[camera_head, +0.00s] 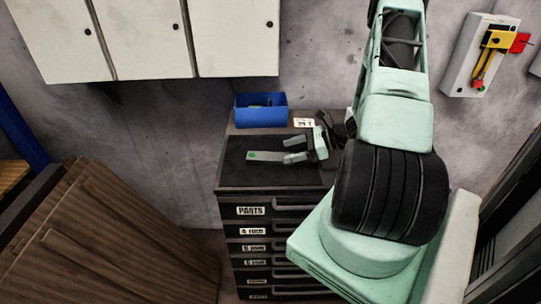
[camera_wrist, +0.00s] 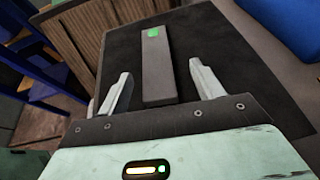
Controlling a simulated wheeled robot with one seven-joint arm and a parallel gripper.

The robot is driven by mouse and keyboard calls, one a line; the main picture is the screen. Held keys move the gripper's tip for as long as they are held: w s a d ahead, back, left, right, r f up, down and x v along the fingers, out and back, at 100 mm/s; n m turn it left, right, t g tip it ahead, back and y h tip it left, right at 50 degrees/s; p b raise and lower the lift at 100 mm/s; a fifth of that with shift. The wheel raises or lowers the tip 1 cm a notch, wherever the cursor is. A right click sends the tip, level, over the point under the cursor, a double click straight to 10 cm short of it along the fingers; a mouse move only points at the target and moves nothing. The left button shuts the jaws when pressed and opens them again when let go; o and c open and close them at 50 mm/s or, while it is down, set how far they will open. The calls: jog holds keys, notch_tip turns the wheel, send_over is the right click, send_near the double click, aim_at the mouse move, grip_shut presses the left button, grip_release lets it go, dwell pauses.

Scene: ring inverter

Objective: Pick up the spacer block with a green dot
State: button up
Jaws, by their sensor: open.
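The spacer block (camera_wrist: 158,75) is a long grey bar with a green dot near its far end. It lies on the black mat on top of the drawer cabinet. In the head view the block (camera_head: 265,156) shows at the left of my gripper (camera_head: 294,150), its green dot at its left end. In the wrist view my gripper (camera_wrist: 158,92) is open, with one finger on each side of the block's near end. I see gaps between the block and both fingers. Whether the fingertips are level with the block is hard to tell.
A blue bin (camera_head: 260,111) with items stands at the back of the cabinet, behind the black mat (camera_head: 238,178). The labelled drawers (camera_head: 262,231) are shut. Brown wooden boards (camera_head: 110,235) lean at the left. White wall cabinets (camera_head: 140,38) hang above.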

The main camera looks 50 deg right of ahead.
aim_at(273, 156)
jog(key=p+x, duration=0.1)
jog(key=x, duration=0.1)
jog(key=p+x, duration=0.1)
jog(key=x, duration=0.1)
jog(key=shift+w+a+r, duration=0.1)
jog(key=shift+a, duration=0.45)
jog(key=shift+w+a+f+p, duration=0.2)
jog(key=shift+w+f+p, duration=0.1)
jog(key=shift+w+f, duration=0.1)
jog(key=shift+r, duration=0.1)
jog(key=c, duration=1.3)
